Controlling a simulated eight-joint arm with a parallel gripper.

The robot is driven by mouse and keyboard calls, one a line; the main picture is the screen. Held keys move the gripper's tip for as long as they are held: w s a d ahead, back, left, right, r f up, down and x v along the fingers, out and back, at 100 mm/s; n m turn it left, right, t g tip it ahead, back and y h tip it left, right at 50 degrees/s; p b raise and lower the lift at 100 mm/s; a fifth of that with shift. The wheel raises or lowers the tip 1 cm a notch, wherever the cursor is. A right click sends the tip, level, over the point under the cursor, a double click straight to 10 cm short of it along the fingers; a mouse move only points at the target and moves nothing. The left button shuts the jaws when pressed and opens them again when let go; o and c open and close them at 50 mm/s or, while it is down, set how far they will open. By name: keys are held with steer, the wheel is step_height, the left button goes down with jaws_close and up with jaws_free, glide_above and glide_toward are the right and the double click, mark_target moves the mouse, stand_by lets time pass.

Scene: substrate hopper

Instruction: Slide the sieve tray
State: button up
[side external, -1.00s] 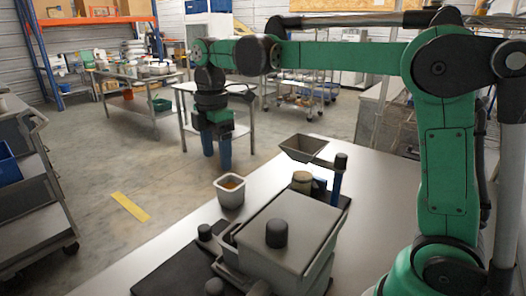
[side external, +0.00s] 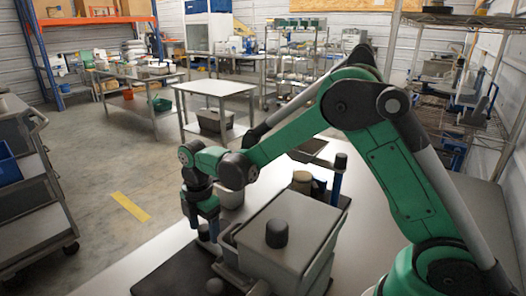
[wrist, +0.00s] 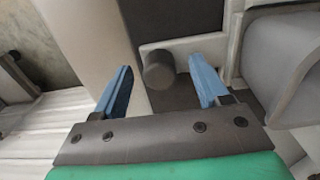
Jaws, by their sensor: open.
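The grey hopper box (side external: 285,235) stands on a dark mat (side external: 165,275), with a dark knob (side external: 277,233) on its lid. In the wrist view a round dark knob (wrist: 158,70) sits on a light plate (wrist: 185,48), which looks like the sieve tray's pull end; I cannot see the rest of the tray. My gripper (side external: 208,240) points down at the left of the hopper. It is open in the wrist view (wrist: 160,66), its blue fingers on either side of the knob with gaps showing. I cannot tell how far above the knob the fingertips are.
A jar (side external: 302,181), a blue post (side external: 337,182) and a tilted pan (side external: 308,150) stand behind the hopper. Another dark knob (side external: 214,287) is at the front left.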

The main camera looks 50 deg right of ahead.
jaws_close()
stand_by(1.4)
